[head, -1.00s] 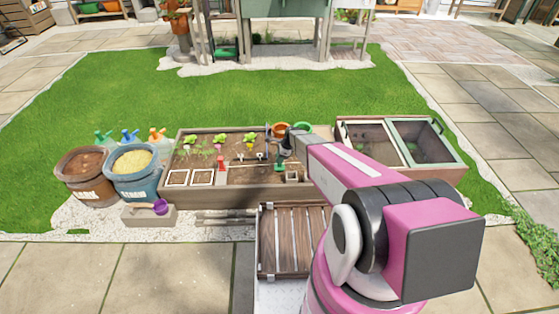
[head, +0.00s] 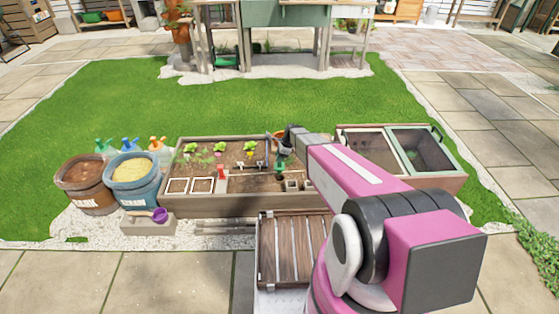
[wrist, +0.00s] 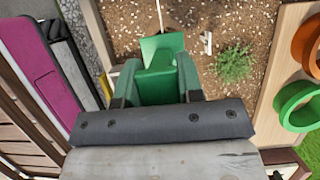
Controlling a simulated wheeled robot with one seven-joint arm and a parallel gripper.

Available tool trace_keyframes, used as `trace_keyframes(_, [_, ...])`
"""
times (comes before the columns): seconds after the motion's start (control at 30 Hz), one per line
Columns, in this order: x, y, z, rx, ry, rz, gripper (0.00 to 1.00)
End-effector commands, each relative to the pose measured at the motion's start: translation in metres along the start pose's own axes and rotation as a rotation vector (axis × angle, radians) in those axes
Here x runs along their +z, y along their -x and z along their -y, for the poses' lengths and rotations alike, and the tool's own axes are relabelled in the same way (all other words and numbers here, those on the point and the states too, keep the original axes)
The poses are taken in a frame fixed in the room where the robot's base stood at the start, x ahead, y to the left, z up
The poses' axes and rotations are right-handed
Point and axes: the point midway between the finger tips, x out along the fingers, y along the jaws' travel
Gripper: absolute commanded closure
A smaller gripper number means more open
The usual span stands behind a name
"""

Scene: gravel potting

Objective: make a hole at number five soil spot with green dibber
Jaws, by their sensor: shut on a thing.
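My gripper (wrist: 158,72) is shut on the green dibber (wrist: 161,46) above the soil. In the wrist view its green top sits between the fingers and a thin pale shaft extends up the picture. The dibber is small in the head view (head: 281,165), below my gripper (head: 283,153), over the right part of the planting bed (head: 215,206). Whether its tip touches soil is not clear. A small white marker (wrist: 207,42) stands in the soil to its right in the wrist view. I cannot read a number five on any marker.
An orange pot (wrist: 307,45) and a green pot (wrist: 299,106) stand outside the bed's edge. A glass-lidded cold frame (head: 437,177) is at the right. A brown tub (head: 91,194) and a blue tub (head: 136,188) stand left. A wooden slatted crate (head: 284,280) lies in front.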

Motion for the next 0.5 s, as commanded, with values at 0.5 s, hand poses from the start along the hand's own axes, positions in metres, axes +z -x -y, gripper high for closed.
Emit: trace_keyframes(0.5, [0.0054,0.0130,-0.0003,0.001,-0.001,0.000,0.87])
